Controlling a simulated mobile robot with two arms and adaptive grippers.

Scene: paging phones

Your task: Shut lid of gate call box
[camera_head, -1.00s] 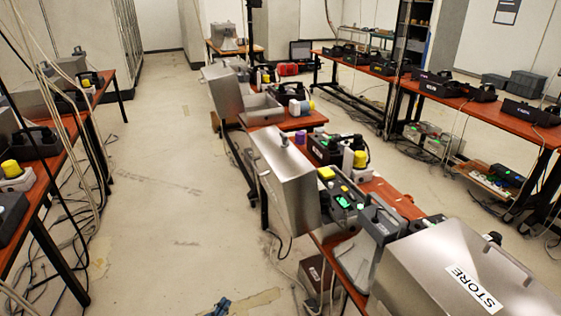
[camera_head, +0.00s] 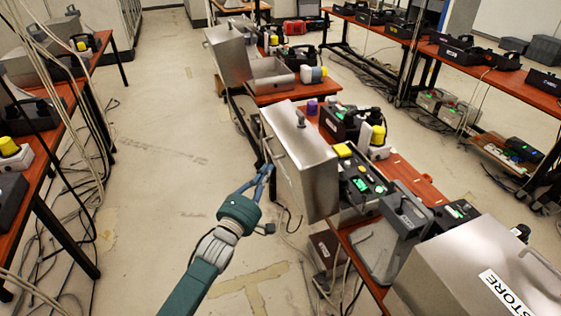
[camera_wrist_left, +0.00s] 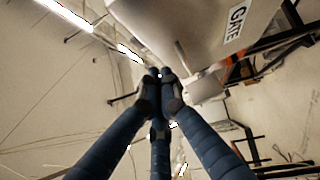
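The gate call box (camera_head: 352,205) stands on the red-brown middle table, with dark controls and a green-lit display. Its grey metal lid (camera_head: 312,165) is open, hanging upright on the box's left side. My right gripper is out of view.
A closed metal box labelled STORE (camera_head: 470,270) sits at the near right. Another box with a raised lid (camera_head: 228,55) stands farther back. Cables hang below the middle table. The floor left of the table is open.

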